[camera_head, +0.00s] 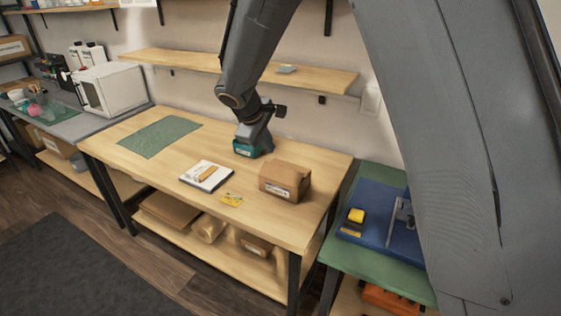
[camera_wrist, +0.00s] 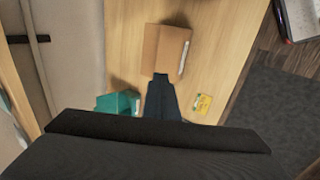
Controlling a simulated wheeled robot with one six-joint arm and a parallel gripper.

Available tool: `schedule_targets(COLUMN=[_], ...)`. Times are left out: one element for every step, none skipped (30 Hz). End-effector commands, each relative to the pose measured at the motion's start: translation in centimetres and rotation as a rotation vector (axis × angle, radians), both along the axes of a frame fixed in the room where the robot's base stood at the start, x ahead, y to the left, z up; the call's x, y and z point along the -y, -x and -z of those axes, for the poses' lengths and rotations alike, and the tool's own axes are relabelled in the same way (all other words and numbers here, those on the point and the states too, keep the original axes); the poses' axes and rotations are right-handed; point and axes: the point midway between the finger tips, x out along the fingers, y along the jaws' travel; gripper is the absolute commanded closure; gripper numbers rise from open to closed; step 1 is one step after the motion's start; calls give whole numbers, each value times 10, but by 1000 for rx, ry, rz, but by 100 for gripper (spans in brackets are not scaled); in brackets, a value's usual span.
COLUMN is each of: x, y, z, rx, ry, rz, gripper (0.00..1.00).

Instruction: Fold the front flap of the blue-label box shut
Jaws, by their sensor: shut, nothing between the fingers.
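A brown cardboard box (camera_head: 284,181) with a small pale label on its front stands near the right end of the wooden table; its label colour is too small to tell. It also shows at the top of the wrist view (camera_wrist: 165,50). Its flaps cannot be told apart clearly. My gripper (camera_head: 262,147) is behind and left of this box in the head view, beside a teal box (camera_head: 243,149). In the wrist view my dark gripper fingers (camera_wrist: 161,78) are shut and empty, their tips close to the brown box's near edge; contact cannot be told.
A white pad (camera_head: 205,177) with a tan block on it and a yellow card (camera_head: 232,200) lie on the table (camera_head: 150,177). A green mat (camera_head: 160,137) covers the left part. A shelf (camera_head: 220,66) runs above. A green side table (camera_head: 345,262) stands right.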

Motion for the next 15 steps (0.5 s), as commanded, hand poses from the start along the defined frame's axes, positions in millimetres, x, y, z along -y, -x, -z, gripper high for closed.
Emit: schedule_targets(x=[2, 4, 6, 7, 9, 10, 12, 14, 16, 17, 19, 21, 22, 23, 25], y=[-2, -3, -5, -7, -9, -12, -14, -16, -19, -21, -24, -26, -28, -30, -33], z=[5, 8, 12, 17, 20, 26, 31, 35, 41, 46, 50, 56, 60, 64, 70], rx=[-3, -3, -5, -5, -4, -5, -5, -5, -5, -6, -5, -5, -6, -6, -6], ry=[1, 1, 2, 2, 1, 2, 3, 3, 1, 1, 3, 2, 2, 1, 2], rz=[2, 3, 5, 5, 4, 5, 5, 5, 6, 5, 5, 7, 6, 5, 6], gripper=[100, 100, 100, 100, 100, 100, 100, 100, 100, 100, 100, 100, 100, 100, 100])
